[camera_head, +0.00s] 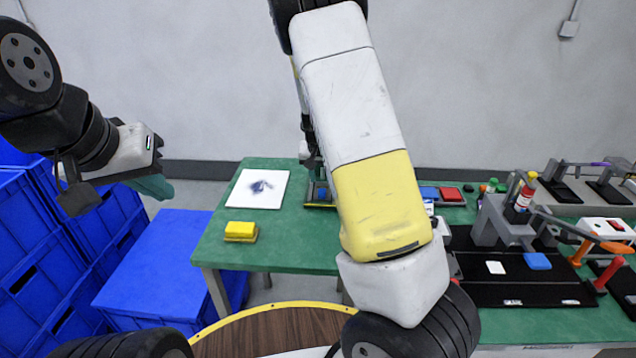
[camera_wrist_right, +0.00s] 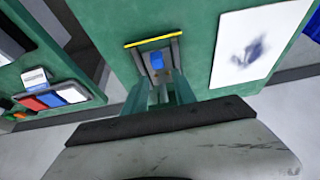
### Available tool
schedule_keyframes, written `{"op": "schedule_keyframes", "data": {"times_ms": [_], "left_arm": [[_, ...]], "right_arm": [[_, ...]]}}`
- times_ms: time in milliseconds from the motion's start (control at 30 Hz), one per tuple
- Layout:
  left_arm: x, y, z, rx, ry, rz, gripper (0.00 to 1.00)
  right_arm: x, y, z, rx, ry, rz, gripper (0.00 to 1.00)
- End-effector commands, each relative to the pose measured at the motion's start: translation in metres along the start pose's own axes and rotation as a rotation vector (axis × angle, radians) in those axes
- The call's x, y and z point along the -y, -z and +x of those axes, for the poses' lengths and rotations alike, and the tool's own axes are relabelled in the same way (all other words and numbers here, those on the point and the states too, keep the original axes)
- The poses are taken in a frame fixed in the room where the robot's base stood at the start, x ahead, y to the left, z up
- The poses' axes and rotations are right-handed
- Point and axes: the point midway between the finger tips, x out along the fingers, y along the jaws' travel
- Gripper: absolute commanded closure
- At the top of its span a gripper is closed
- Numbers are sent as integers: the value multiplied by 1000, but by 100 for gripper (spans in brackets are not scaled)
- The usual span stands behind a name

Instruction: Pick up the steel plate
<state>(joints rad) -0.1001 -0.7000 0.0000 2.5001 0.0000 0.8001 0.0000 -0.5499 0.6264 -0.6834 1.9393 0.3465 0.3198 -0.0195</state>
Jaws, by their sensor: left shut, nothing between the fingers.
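I cannot pick out the steel plate for certain. A grey fixture with a yellow edge (camera_wrist_right: 153,41) and a small blue piece (camera_wrist_right: 157,61) lies on the green table, straight beyond my right gripper (camera_wrist_right: 162,88) in the right wrist view. The right gripper's green fingers look apart, with a gap between them. In the head view my own right arm hides that gripper and most of the fixture. My left gripper (camera_head: 152,187) is shut and empty, with teal fingers, left of the table and above the blue crates.
A white sheet with a dark smudge (camera_head: 272,185) and a yellow block (camera_head: 240,231) lie on the green table (camera_head: 290,253). Red and blue trays (camera_head: 450,194) lie to the right. Blue crates (camera_head: 150,270) stand at left. A black-based fixture and tools (camera_head: 520,285) crowd the right.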

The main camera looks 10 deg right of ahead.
Motion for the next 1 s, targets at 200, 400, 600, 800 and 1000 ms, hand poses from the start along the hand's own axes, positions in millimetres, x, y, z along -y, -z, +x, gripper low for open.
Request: {"op": "schedule_keyframes", "data": {"times_ms": [200,400,600,800,1000], "left_arm": [[0,0,0,0,0,0,100],[0,0,0,0,0,0,100],[0,0,0,0,0,0,100],[0,0,0,0,0,0,100],[0,0,0,0,0,0,100]], "right_arm": [[-2,-3,26,3,0,3,67],[-5,-8,56,4,0,2,67],[-4,-7,70,2,2,1,67],[-3,-7,69,1,3,1,69],[-3,-7,69,2,3,1,100]]}}
